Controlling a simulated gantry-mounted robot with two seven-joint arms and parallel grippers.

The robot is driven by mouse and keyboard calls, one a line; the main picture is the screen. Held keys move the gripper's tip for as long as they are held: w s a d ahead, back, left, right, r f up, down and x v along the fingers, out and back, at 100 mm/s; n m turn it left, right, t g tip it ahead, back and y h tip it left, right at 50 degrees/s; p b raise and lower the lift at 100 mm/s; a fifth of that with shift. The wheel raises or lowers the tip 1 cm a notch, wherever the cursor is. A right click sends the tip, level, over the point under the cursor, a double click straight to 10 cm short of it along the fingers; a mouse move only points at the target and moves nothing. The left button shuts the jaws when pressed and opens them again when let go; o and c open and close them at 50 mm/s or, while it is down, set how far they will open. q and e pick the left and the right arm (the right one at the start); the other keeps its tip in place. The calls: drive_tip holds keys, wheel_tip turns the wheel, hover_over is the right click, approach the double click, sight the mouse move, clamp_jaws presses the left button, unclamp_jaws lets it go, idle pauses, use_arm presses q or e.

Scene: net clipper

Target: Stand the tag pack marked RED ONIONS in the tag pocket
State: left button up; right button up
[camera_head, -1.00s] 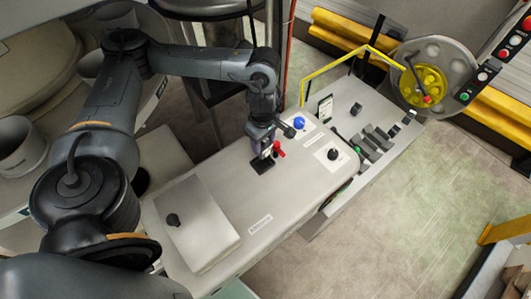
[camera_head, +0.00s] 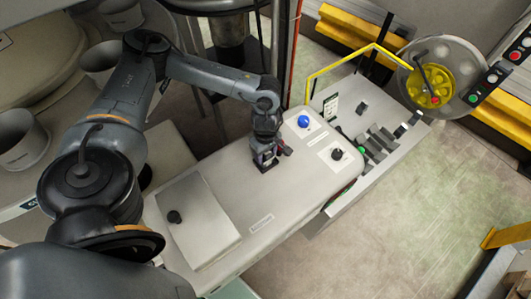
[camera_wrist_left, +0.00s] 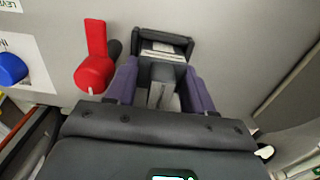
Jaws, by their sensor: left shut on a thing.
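My left gripper (camera_head: 266,157) is at the black tag pocket (camera_head: 267,167) on the grey machine top. In the left wrist view, its two purple fingers (camera_wrist_left: 161,92) are shut on a pale grey tag pack (camera_wrist_left: 161,90) between them. The open-topped black tag pocket (camera_wrist_left: 163,34) is just beyond the fingertips, with whitish edges visible inside it. The pack's far end reaches the pocket's mouth; I cannot tell how deep it sits. No marking on the pack is readable. My right gripper is out of view.
A red lever (camera_wrist_left: 95,55) stands close beside the left gripper. A blue knob (camera_head: 303,121) and a black knob (camera_head: 336,154) are to the right on the machine top. A flat lid with a black knob (camera_head: 174,216) lies to the front left.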

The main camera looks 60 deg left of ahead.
use_arm(q)
drive_tip(key=shift+f, duration=0.15)
drive_tip(key=shift+f, duration=0.15)
drive_tip(key=o, duration=0.9)
